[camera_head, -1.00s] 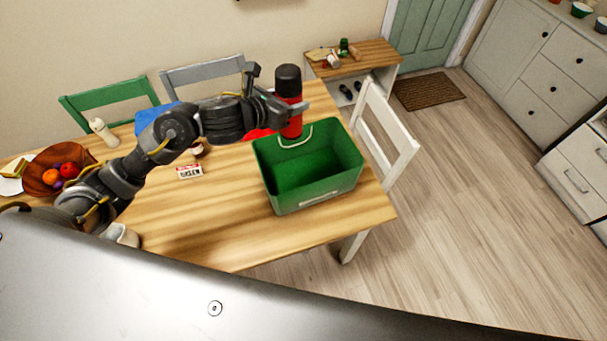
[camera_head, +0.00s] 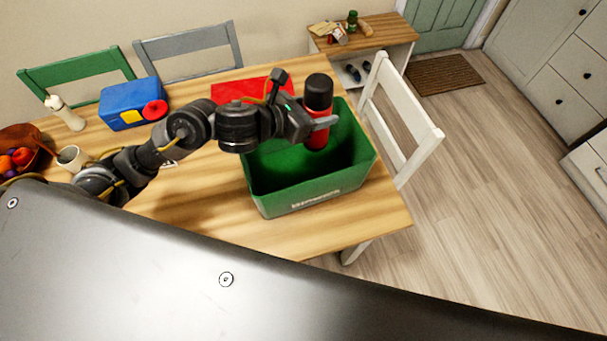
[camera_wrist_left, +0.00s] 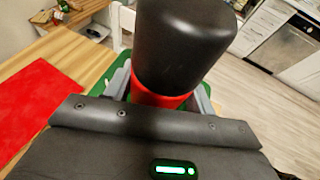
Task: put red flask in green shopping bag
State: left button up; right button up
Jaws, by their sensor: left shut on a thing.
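The red flask (camera_head: 317,134) with a black cap is upright in my left gripper (camera_head: 322,123). The gripper is shut on its red body, just below the cap. In the head view the flask overlaps the opening of the green shopping bag (camera_head: 318,196), toward its back part. The bag stands open on the table. I cannot tell whether the flask's base is below the rim. In the left wrist view the black cap (camera_wrist_left: 183,40) fills the middle, with a strip of red body under it and green bag edges behind. My right gripper is not in view.
The wooden table (camera_head: 200,205) also holds a red mat (camera_head: 240,91), a blue box (camera_head: 128,104), a cream bottle (camera_head: 66,114), a mug (camera_head: 72,158) and a fruit bowl (camera_head: 38,143). A white chair (camera_head: 405,130) stands close to the bag's right side.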

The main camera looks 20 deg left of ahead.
aim_at(314, 143)
pick_arm(q)
jog(key=shift+f, duration=0.6)
jog(key=shift+f+b, duration=0.35)
jog(key=shift+f, duration=0.05)
notch_tip(314, 143, down, 4)
jog(key=shift+a+f+b, duration=0.15)
jog(key=shift+b, duration=0.35)
jog(key=shift+f, duration=2.35)
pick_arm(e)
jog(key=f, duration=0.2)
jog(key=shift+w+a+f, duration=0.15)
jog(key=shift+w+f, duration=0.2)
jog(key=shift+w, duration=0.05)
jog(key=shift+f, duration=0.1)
pick_arm(q)
jog(key=shift+f+b, duration=0.55)
jog(key=shift+b, duration=0.25)
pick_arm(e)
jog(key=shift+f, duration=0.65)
pick_arm(q)
jog(key=shift+f, duration=0.1)
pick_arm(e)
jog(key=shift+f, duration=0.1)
